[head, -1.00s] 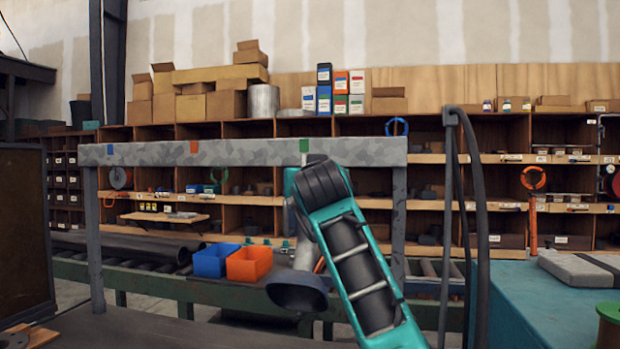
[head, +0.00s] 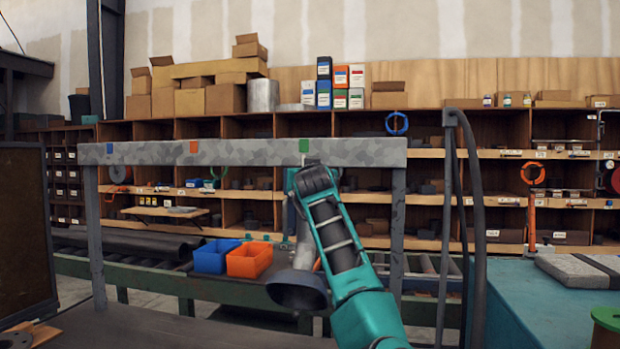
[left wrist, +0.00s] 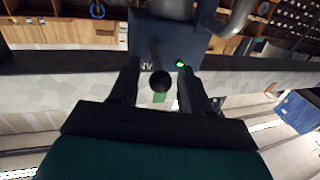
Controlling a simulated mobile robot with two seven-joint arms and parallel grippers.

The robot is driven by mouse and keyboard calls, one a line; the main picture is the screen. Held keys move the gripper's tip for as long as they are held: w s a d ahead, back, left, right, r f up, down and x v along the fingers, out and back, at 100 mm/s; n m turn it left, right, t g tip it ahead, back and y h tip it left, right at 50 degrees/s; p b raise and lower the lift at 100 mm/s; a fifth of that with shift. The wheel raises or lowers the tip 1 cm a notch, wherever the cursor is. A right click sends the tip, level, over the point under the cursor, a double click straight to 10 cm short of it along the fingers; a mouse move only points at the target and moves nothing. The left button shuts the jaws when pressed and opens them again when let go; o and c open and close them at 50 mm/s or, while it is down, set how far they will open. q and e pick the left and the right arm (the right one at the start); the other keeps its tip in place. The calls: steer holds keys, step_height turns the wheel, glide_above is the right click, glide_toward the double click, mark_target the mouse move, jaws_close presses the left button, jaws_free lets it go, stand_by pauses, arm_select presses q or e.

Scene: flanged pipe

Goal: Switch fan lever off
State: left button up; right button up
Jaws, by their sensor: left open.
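A dark box (left wrist: 160,35) with a small lit green light (left wrist: 180,64) is at the top of the left wrist view. A round black knob (left wrist: 160,82), possibly the lever's end, is in front of the box. My left gripper (left wrist: 159,68) is open, with one finger on each side of the knob; contact cannot be told. In the head view my teal left arm reaches up to the grey beam (head: 240,153) near its green tag (head: 304,146). There the arm hides the box, the knob and the fingers. My right gripper is not in view.
A grey hood on a duct (head: 297,290) hangs just left of my arm. A blue bin (head: 213,257) and an orange bin (head: 250,261) stand left of it. A grey post (head: 397,225) and dark hoses (head: 472,200) stand to the right.

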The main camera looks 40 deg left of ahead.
arm_select(q)
steer(key=shift+c, duration=0.2)
jaws_close()
